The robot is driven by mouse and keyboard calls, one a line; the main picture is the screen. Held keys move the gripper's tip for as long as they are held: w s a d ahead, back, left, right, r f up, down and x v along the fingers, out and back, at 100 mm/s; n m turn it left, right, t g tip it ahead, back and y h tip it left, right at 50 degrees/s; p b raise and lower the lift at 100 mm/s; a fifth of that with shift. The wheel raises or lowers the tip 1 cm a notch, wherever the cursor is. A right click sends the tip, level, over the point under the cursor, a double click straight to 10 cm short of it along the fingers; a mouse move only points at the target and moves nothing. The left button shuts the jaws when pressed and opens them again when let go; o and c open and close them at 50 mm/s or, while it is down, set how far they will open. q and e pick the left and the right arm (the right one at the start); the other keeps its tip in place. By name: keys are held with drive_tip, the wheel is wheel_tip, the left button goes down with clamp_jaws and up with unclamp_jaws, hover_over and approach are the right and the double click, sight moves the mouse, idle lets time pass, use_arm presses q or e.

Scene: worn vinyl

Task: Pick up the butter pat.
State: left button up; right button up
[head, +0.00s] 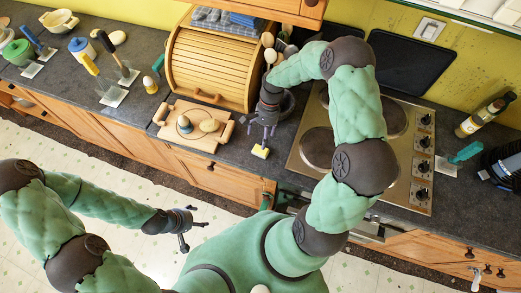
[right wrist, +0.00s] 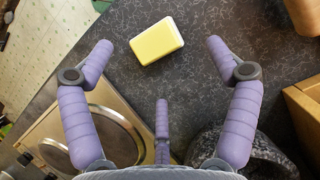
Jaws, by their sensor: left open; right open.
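The butter pat (head: 260,151) is a small yellow block with a pale side, lying on the dark counter near its front edge. In the right wrist view the butter pat (right wrist: 157,41) lies between and just beyond the open fingertips. My right gripper (head: 262,138) is above the counter at the butter, open and empty; its purple fingers (right wrist: 160,60) do not touch the butter. My left gripper (head: 190,229) is open and empty, low over the floor at the left.
A wooden tray (head: 182,137) with small items sits left of the butter, before a wooden bread box (head: 210,62). The hob (head: 303,164) is close on the right. A dark bowl (head: 286,104) stands behind my right gripper. Bare counter surrounds the butter.

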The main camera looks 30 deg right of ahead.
sight(260, 150)
drive_tip(key=shift+f, duration=0.25)
drive_tip(key=s+f, duration=0.1)
drive_tip(key=s+a+f, duration=0.1)
drive_tip(key=f, duration=0.1)
drive_tip(key=shift+a+f, duration=0.35)
drive_tip(key=shift+f, duration=0.4)
drive_tip(key=c, duration=1.4)
